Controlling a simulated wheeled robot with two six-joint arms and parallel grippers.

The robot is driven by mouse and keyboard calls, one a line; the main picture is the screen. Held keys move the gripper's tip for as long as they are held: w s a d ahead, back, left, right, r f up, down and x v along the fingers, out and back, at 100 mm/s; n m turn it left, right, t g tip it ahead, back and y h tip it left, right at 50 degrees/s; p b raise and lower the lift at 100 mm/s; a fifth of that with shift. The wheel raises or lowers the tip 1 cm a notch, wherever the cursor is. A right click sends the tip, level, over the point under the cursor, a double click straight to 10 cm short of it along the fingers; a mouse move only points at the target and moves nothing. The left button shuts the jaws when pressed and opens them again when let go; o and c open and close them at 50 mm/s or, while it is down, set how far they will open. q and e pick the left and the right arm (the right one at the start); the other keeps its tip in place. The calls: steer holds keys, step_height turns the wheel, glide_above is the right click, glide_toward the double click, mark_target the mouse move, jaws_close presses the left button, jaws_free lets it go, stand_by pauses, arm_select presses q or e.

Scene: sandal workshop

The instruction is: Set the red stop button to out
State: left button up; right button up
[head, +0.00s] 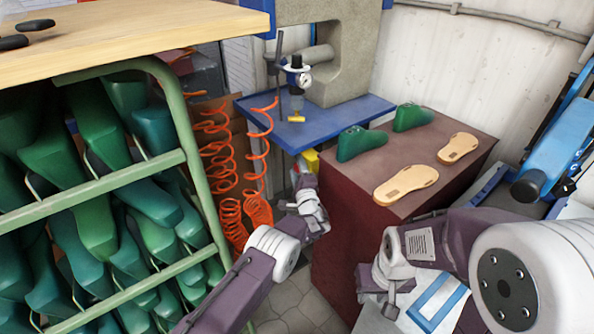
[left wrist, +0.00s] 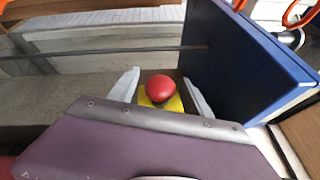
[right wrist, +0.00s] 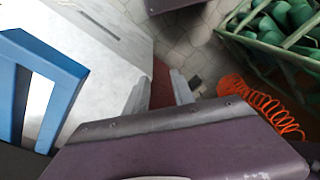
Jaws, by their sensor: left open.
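The red stop button (left wrist: 159,88) is a round mushroom head on a yellow housing (left wrist: 174,103) in the left wrist view. Whether it is pressed in or out, I cannot tell. In the head view the yellow housing (head: 310,160) shows just beyond my left gripper (head: 304,182), below the blue table. My left gripper is open; in its wrist view its fingers (left wrist: 160,92) stand on either side of the button, with gaps visible. My right gripper (right wrist: 158,92) is open and empty, low beside the maroon block.
A maroon block (head: 345,235) carries green lasts (head: 362,142) and tan soles (head: 406,184). The blue table (head: 340,122) holds the press. Orange coiled hoses (head: 258,210) hang left of my left gripper. A green rack (head: 200,190) of lasts stands at left.

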arm_select(q)
jaws_close()
stand_by(1.4)
